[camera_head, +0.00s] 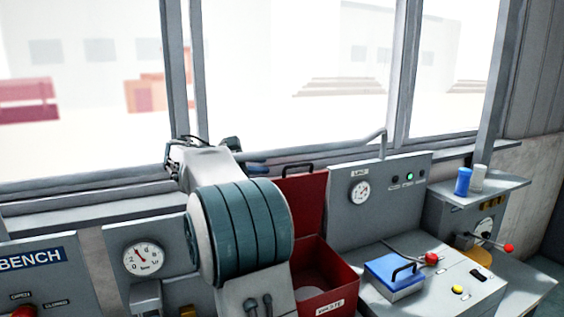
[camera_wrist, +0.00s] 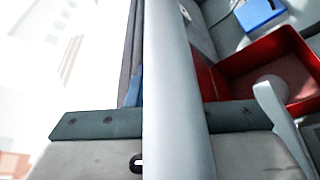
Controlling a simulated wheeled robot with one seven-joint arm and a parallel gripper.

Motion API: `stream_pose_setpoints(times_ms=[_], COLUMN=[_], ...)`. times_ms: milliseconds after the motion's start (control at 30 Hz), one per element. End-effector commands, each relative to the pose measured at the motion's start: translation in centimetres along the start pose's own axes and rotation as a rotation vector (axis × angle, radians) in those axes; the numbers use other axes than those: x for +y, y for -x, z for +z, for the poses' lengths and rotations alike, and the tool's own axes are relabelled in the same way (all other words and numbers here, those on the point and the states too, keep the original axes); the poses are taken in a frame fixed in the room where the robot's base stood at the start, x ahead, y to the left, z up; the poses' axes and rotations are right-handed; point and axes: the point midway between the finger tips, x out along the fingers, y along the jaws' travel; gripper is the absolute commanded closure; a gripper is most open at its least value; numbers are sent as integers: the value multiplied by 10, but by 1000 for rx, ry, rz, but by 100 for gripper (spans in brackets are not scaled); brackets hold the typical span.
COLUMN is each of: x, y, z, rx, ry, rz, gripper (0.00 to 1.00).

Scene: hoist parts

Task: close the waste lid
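The red waste bin (camera_head: 340,283) stands on the bench just right of my arm, its front labelled. Its red lid (camera_head: 308,195) stands upright at the back, so the bin is open. A dark handle (camera_head: 297,168) is at the lid's top edge. In the wrist view the open bin (camera_wrist: 235,88) is at the right, with a pale round thing inside, and a narrow red strip of lid beside it. My gripper (camera_head: 242,156) is by the window sill, left of the lid's handle and apparently apart from it. Its fingers are mostly hidden; their opening cannot be told.
A grey rail (camera_head: 340,149) runs along the window above the bench. A blue block with a black handle (camera_head: 395,272) and a red-knobbed lever (camera_head: 431,259) are right of the bin. Blue (camera_head: 463,182) and white cylinders stand on a shelf further right.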

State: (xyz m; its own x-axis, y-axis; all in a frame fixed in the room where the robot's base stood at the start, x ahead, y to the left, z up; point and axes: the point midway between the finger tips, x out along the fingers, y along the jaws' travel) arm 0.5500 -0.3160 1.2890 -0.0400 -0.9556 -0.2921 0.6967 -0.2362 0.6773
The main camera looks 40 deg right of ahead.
Motion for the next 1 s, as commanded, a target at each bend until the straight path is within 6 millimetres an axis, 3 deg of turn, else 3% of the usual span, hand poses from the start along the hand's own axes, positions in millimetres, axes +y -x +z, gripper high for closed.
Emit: stream_pose_setpoints(times_ms=[167,700,1000], x=[4,5,4], y=[-16,-120,-139], z=[4,5,3], rx=[-17,-13,-10], ry=[5,3,3], rz=[5,4,6], gripper=[80,80,80])
